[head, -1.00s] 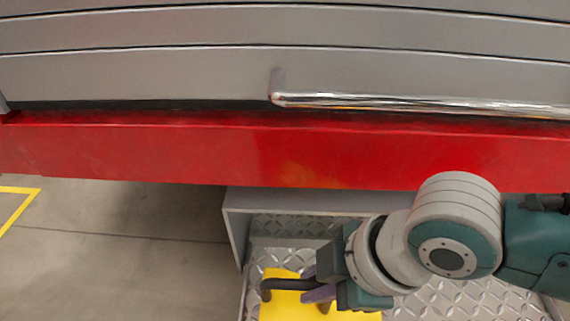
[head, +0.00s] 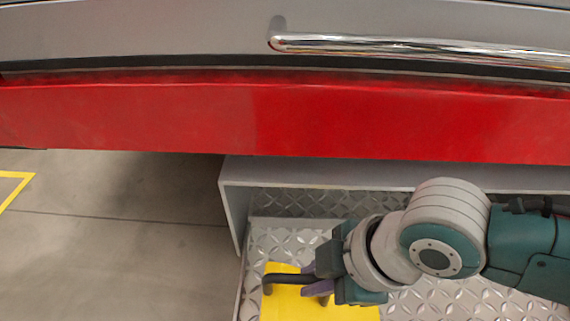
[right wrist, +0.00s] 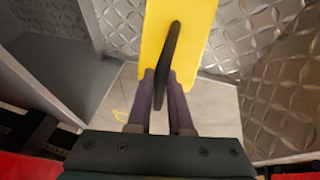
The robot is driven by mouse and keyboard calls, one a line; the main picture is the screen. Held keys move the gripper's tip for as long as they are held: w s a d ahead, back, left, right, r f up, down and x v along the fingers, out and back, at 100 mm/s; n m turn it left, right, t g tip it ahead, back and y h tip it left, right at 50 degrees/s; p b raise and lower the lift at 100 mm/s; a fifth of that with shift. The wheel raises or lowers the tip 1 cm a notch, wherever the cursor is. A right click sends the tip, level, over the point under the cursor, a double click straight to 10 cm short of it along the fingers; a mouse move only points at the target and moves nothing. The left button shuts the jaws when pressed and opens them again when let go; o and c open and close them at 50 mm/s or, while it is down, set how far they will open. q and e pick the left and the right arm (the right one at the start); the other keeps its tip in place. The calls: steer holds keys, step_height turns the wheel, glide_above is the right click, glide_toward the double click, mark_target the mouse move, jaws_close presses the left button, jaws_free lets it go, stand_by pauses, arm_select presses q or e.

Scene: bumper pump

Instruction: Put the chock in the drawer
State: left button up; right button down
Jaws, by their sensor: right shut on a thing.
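The yellow chock (head: 335,308) with its dark handle (head: 284,279) shows at the bottom of the head view. My right gripper (head: 317,284) is shut on the handle. The right wrist view shows its two purple fingers (right wrist: 160,95) on either side of the dark handle (right wrist: 168,50), with the yellow chock body (right wrist: 185,15) beyond. The grey drawer with a diamond-plate inside (head: 290,235) lies behind and around the chock in the head view. I cannot tell whether the chock touches the drawer floor. My left gripper is out of view.
A red bumper (head: 200,120) runs across above the drawer's back, under a grey panel with a chrome bar (head: 420,48). The grey floor (head: 110,230) at left is clear, with a yellow line (head: 15,188).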

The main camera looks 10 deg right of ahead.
steer(key=c, duration=1.2)
jaws_free()
steer(key=o, duration=0.4)
steer(key=shift+c, duration=0.2)
steer(key=s+r+m+t+p, duration=0.1)
steer(key=s+r+m+p, duration=0.25)
steer(key=r, duration=0.55)
steer(key=s+r+m+p, duration=0.25)
steer(key=r+p, duration=0.25)
steer(key=r, duration=0.3)
steer(key=s+d+r+m+h, duration=0.3)
steer(key=s+d+m, duration=0.3)
steer(key=d, duration=0.3)
steer(key=shift+d+r+m+g+h, duration=0.2)
steer(key=shift+r+m+g+h, duration=0.1)
steer(key=shift+m, duration=0.4)
steer(key=shift+s, duration=0.1)
